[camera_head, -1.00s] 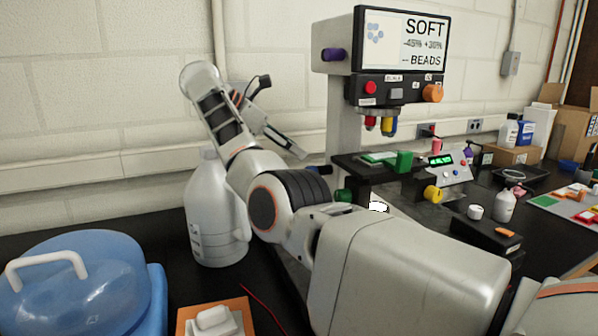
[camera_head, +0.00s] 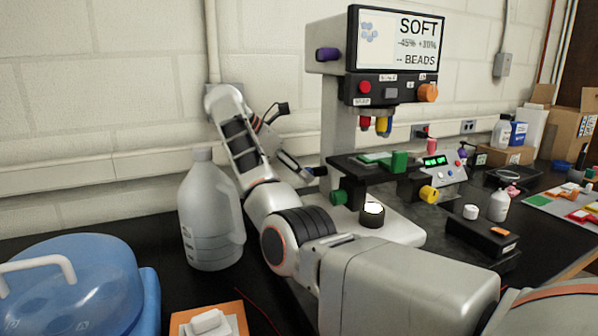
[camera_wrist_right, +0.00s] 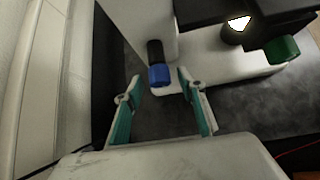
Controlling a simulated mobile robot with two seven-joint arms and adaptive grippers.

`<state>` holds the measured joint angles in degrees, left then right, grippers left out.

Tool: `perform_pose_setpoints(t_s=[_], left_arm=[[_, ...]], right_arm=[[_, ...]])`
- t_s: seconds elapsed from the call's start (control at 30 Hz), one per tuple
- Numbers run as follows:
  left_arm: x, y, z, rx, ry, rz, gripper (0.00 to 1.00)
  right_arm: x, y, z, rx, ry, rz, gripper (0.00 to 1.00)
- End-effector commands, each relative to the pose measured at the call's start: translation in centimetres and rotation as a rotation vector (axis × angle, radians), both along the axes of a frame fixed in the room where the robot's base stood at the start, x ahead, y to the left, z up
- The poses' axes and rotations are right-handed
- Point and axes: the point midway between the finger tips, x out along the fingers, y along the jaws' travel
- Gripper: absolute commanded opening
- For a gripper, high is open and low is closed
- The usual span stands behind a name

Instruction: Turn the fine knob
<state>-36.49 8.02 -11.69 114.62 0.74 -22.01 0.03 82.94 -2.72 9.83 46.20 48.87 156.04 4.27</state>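The microscope's side knob with a blue end (camera_wrist_right: 160,75) sticks out on a dark shaft in the right wrist view. In the head view this knob (camera_head: 318,171) looks small and dark, left of the microscope column. My right gripper (camera_wrist_right: 159,77) is open, its two teal-padded fingers apart with the blue end between their tips. No contact with the knob can be made out. In the head view the right gripper (camera_head: 303,174) is just left of the knob. A green knob (camera_head: 338,197) sits lower; it also shows in the wrist view (camera_wrist_right: 283,48). My left gripper is out of view.
The microscope (camera_head: 334,125) has a screen on top and a yellow knob (camera_head: 429,194) on its right. A large white jug (camera_head: 210,215) stands close to my right arm. A blue container (camera_head: 75,280) is front left. The wall is close behind.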

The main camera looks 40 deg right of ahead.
Motion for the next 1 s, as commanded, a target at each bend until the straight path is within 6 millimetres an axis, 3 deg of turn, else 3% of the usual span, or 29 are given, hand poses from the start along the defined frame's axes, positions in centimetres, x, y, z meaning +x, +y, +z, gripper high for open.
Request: perform_pose_setpoints(t_s=[0.07, 0.1, 0.23, 0.47, 0.77, 1.0], left_arm=[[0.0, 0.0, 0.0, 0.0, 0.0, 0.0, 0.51], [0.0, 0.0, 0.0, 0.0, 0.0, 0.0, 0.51], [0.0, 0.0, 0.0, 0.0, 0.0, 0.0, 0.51], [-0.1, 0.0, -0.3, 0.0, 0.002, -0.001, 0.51], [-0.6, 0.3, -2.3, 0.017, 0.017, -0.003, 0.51], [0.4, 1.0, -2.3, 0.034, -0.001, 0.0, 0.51]], right_arm=[[0.0, 0.0, 0.0, 0.0, 0.0, 0.0, 0.4], [0.0, 0.0, 0.0, 0.0, 0.0, 0.0, 0.35], [0.0, 0.0, 0.0, 0.0, 0.001, -0.001, 0.02], [0.0, 0.0, -0.1, -0.002, -0.009, 0.001, 0.02], [0.0, 0.1, -0.7, -0.033, -0.134, 0.002, 0.02], [-0.2, 0.1, -0.4, -0.055, -0.226, 0.001, 0.02]])
